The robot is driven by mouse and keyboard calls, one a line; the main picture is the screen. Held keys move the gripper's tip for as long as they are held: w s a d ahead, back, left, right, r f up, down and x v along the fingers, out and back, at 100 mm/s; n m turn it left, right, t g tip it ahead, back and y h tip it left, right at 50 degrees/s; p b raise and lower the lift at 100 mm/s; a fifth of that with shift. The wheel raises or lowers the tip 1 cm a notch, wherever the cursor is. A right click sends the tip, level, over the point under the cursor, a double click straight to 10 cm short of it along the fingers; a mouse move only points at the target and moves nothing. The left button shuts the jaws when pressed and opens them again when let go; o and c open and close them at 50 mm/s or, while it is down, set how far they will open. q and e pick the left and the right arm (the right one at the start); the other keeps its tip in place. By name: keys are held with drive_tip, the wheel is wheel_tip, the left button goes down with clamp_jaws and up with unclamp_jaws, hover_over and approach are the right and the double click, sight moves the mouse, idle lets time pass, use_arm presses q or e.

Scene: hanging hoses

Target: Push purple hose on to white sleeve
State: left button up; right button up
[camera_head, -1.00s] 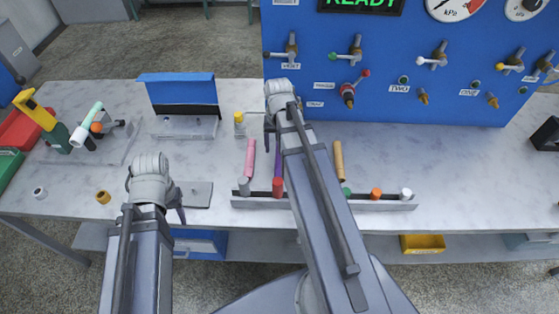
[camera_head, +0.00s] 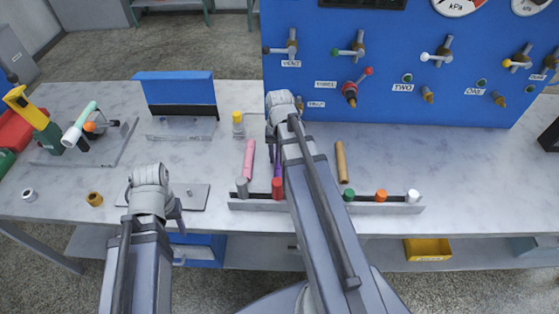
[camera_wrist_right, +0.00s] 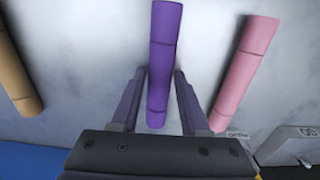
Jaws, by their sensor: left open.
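The purple hose (camera_head: 278,162) lies on the table, mostly hidden behind my right arm in the head view. In the right wrist view the purple hose (camera_wrist_right: 163,50) runs between the two fingers of my right gripper (camera_wrist_right: 159,74), which is open with a gap on both sides. In the head view the right gripper's fingers are hidden by its own wrist. A white sleeve (camera_head: 413,196) stands at the right end of a low rack. My left gripper (camera_head: 178,208) is over the table's front left, away from the hose, with its fingers barely visible.
The grey rack (camera_head: 330,205) also bears grey, red, green and orange sleeves. A pink hose (camera_head: 249,160) and a tan hose (camera_head: 341,162) lie beside the purple one. The blue valve panel (camera_head: 400,85) stands behind.

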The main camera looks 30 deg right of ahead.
clamp_jaws()
idle(0.4)
wheel_tip(320, 180, up, 10)
drive_tip(key=p, duration=1)
